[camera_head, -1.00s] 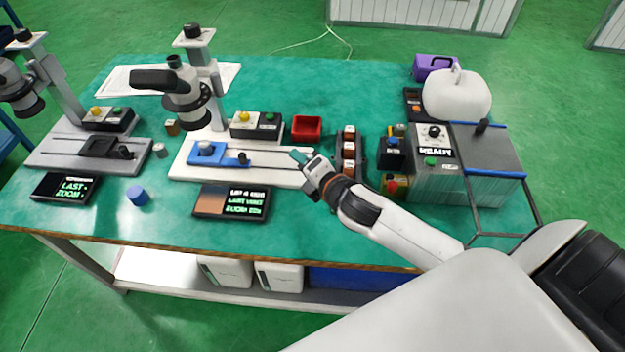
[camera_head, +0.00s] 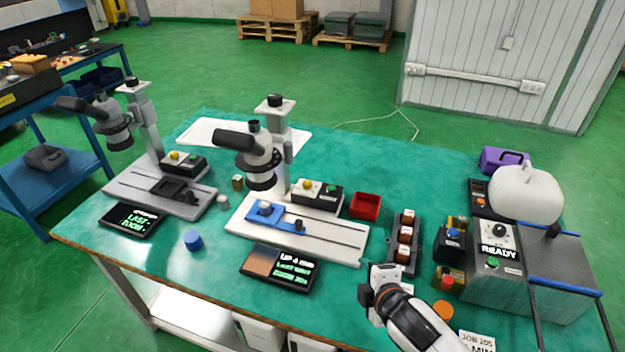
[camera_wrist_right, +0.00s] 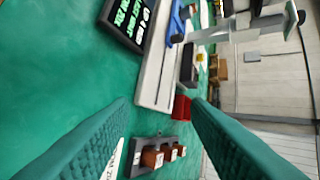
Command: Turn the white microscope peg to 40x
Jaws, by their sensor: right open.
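The white-based microscope (camera_head: 262,160) stands mid-table, with its long white base (camera_head: 335,240) running to the right. A blue slide (camera_head: 265,212) sits on that base, with a small dark peg (camera_head: 298,225) at its right end. A dark display with green text (camera_head: 280,267) lies in front of the base; its zoom line is too small to read surely. My right gripper (camera_head: 380,280) is in front of the base's right end, apart from the peg. In the right wrist view its two teal fingers (camera_wrist_right: 160,115) are spread with nothing held. My left gripper is out of view.
A second microscope with a grey base (camera_head: 160,190) stands at left. Near my right gripper are a rack of brown blocks (camera_head: 404,240), a red bin (camera_head: 365,206) and a grey machine reading READY (camera_head: 497,255). A blue cylinder (camera_head: 193,240) stands at front left.

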